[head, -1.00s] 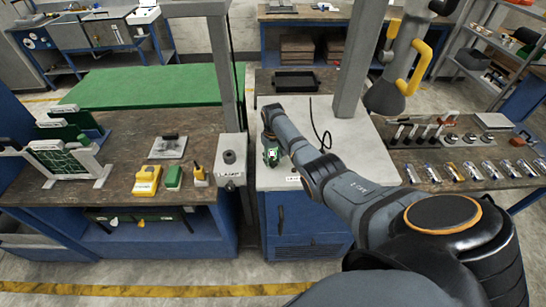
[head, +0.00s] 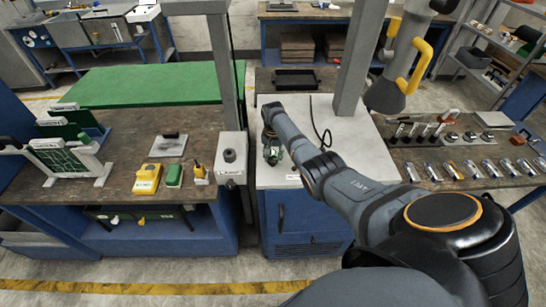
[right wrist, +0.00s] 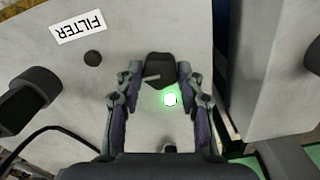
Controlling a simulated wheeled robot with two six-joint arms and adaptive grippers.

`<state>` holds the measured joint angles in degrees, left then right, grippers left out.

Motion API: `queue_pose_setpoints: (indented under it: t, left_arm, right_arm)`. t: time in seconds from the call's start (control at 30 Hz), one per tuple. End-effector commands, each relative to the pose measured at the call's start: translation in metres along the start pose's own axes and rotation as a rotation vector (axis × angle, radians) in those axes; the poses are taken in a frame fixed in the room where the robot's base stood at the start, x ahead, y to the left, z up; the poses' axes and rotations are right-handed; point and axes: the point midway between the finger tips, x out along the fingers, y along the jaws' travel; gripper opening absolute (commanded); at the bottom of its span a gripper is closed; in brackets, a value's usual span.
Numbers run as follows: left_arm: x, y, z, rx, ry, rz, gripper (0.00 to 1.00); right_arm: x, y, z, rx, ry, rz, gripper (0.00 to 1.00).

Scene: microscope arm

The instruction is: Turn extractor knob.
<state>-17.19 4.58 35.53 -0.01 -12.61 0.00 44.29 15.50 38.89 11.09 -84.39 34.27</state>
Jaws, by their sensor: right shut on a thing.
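The knob (right wrist: 160,70) is dark, with a pale pointer mark toward the left in the right wrist view. It sits on a pale panel beside a lit green lamp (right wrist: 170,99). My right gripper (right wrist: 165,78) has its two fingers on either side of the knob and is shut on it. In the head view my right gripper (head: 272,154) is low over the pale cabinet top (head: 345,160); the knob is hidden there. My left gripper is in neither current view.
A FILTER label (right wrist: 78,27) and a small dark round button (right wrist: 93,58) are near the knob. A dark hood (head: 384,97) with yellow handles hangs to the right. A grey box (head: 231,158) stands at left.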

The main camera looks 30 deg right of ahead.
Motion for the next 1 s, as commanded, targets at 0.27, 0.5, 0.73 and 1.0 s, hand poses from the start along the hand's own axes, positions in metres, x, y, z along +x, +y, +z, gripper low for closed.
queue_pose_setpoints:
  t: [0.27, 0.5, 0.73, 1.0]
  left_arm:
    - [-0.0002, -0.0002, -0.0001, 0.000, 0.000, 0.000, 0.45]
    - [-0.0002, -0.0002, -0.0002, 0.000, 0.000, 0.000, 0.45]
    - [-0.0001, -0.0002, -0.0002, 0.000, 0.000, 0.000, 0.45]
    - [0.0000, -0.0021, 0.0010, 0.001, -0.001, -0.002, 0.45]
  right_arm:
    - [-0.0018, -0.0005, -0.0017, 0.020, 0.005, -0.002, 0.06]
    - [-0.0019, -0.0005, -0.0018, 0.020, 0.005, -0.002, 0.06]
    - [-0.0013, -0.0003, -0.0012, 0.019, 0.003, -0.001, 0.61]
    - [-0.0017, -0.0002, -0.0007, 0.018, 0.002, -0.001, 0.61]
